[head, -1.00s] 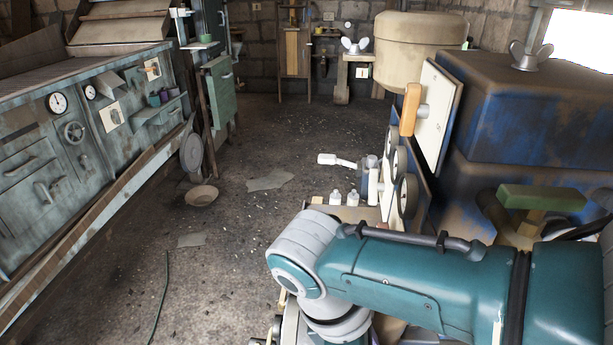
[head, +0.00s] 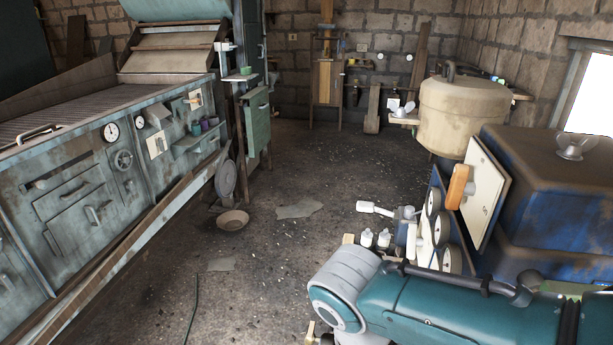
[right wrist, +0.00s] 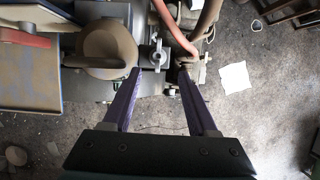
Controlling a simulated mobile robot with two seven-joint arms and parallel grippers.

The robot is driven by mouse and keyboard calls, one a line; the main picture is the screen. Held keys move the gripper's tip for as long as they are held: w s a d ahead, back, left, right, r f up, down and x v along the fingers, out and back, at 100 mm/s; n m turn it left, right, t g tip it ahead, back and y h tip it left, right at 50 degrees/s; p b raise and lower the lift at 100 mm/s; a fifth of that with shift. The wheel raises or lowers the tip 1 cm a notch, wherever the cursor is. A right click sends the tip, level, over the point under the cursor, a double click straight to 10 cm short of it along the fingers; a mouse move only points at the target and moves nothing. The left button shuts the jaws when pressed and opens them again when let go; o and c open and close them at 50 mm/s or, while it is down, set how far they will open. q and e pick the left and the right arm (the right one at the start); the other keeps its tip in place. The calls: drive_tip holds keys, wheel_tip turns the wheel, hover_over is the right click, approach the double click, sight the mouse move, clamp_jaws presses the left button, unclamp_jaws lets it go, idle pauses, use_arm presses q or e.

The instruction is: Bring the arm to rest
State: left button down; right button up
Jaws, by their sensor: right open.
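My right arm (head: 430,305), teal with a grey joint, reaches in from the lower right of the head view. My right gripper (right wrist: 160,72) shows in the right wrist view, its two purple fingers wide apart with nothing held between them. Machine parts and the floor lie beyond the fingertips. In the head view the belt drive's pale round wheels (head: 441,230) stand in a column on the side of the blue engine (head: 550,220), behind my arm. A white panel with an orange handle (head: 457,187) stands beside them. My left gripper is out of view.
A white-handled part (head: 374,208) and small white bottles (head: 366,238) sit left of the wheels.

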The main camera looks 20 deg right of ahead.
drive_tip(key=s+a+r+m+t+y, duration=0.2)
drive_tip(key=s+a+m+y, duration=0.2)
drive_tip(key=s+a, duration=0.15)
drive_tip(key=s+d+r+m+t, duration=0.2)
drive_tip(key=r+m, duration=0.1)
drive_tip(key=r, duration=0.3)
drive_tip(key=s+d+r+m+t, duration=0.2)
drive_tip(key=d+r, duration=0.1)
drive_tip(key=r, duration=0.3)
wheel_tip(320, 180, up, 22)
drive_tip(key=p, duration=2.2)
drive_tip(key=shift+a, duration=0.15)
